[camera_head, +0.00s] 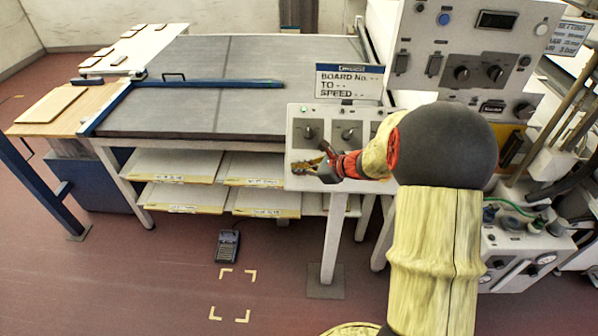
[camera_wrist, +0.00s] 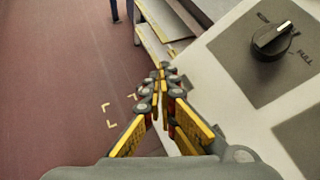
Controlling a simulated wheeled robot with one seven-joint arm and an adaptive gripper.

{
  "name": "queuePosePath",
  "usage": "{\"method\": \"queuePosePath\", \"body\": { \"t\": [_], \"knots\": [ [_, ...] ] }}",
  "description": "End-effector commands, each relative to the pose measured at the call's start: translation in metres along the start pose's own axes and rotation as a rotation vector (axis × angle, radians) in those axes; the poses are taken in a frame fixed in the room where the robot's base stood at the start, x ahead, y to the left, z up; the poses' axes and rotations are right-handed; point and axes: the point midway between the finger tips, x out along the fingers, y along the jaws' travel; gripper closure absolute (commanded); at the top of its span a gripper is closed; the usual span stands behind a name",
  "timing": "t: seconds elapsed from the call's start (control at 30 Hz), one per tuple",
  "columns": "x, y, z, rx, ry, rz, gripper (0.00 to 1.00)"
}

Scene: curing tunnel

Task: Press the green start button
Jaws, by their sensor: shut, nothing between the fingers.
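My gripper (camera_head: 303,167) is shut and empty in front of the small grey control box (camera_head: 299,149) at the table's near right corner. In the wrist view the closed fingertips (camera_wrist: 162,72) point past the left edge of the box's pale face (camera_wrist: 230,62). No button touches them there. A small green spot (camera_head: 307,108) shows at the box's top left in the head view; it is too small to tell whether it is a button or a lamp. No clear green start button shows. My gripper and arm hide the box's lower right part.
A black rotary knob (camera_wrist: 271,40) sits on the box; knobs (camera_head: 309,132) also show in the head view. The taller panel (camera_head: 413,40) behind carries a blue button (camera_head: 444,19). A blue foot pedal (camera_head: 228,246) lies on the floor, with open floor left of it.

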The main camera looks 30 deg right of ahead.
Motion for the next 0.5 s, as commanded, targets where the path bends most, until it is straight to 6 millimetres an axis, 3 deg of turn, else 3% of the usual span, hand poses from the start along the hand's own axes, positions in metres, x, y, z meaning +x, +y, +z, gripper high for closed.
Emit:
{"method": "queuePosePath", "body": {
  "t": [0.5],
  "knots": [
    [-0.0078,0.0044,0.0066,-0.001,-0.001,-0.001,1.0]
  ]
}}
